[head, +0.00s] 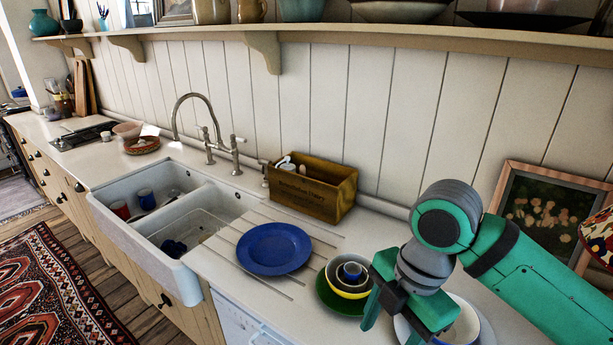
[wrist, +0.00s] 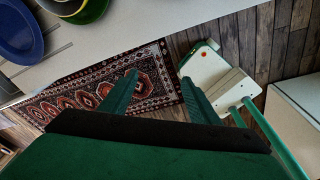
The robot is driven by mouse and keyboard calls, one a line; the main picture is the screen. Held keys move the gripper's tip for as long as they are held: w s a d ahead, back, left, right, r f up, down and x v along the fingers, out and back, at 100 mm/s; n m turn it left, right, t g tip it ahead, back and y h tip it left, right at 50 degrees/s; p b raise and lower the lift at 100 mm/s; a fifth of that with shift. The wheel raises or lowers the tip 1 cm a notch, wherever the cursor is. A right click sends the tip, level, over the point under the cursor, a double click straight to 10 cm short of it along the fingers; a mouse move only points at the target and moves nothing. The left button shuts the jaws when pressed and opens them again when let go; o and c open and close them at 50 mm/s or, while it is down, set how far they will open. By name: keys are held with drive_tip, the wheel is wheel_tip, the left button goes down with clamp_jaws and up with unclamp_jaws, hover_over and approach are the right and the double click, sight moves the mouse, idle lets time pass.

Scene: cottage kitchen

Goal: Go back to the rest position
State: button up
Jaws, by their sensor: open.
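My green gripper (head: 394,325) is at the lower right of the head view, in front of the counter's right part. In the wrist view its two fingers (wrist: 159,88) stand apart with nothing between them. Beyond them are the rug and wooden floor, past the counter edge. A green plate with stacked bowls (head: 349,276) lies just left of my gripper. A white bowl or plate (head: 466,325) is partly hidden behind my gripper.
A blue plate (head: 273,248) lies on the grooved drainer. A wooden box (head: 311,190) stands against the wall. The double sink (head: 139,228) holds mugs and dishes. A picture frame (head: 545,190) leans behind my arm. A shelf (head: 330,36) runs above. The patterned rug (head: 50,290) covers the floor.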

drive_tip(key=w+a+r+m+t+y, duration=0.2)
drive_tip(key=w+a+m+t+y, duration=0.2)
drive_tip(key=w+a+t+y, duration=0.55)
drive_tip(key=w+a+r+m+t+y, duration=0.1)
drive_tip(key=w+a+m+t+y, duration=0.3)
drive_tip(key=a, duration=1)
drive_tip(key=s+d+f+m+t+h, duration=0.2)
drive_tip(key=s+f+m+h, duration=0.4)
drive_tip(key=f+m, duration=0.4)
drive_tip(key=s+d+f+m+t+h, duration=0.3)
drive_tip(key=f+m+h, duration=0.5)
drive_tip(key=f, duration=0.5)
drive_tip(key=s+d+f+n+g, duration=0.1)
drive_tip(key=s+d+f, duration=0.1)
drive_tip(key=s, duration=1.1)
drive_tip(key=s+d+f+n+g+h, duration=0.1)
drive_tip(key=s+d+f+g, duration=0.1)
drive_tip(key=s, duration=1.2)
wheel_tip(320, 180, down, 3)
drive_tip(key=shift+s+d+r+n, duration=0.2)
drive_tip(key=shift+d+n, duration=0.1)
drive_tip(key=shift+d, duration=0.45)
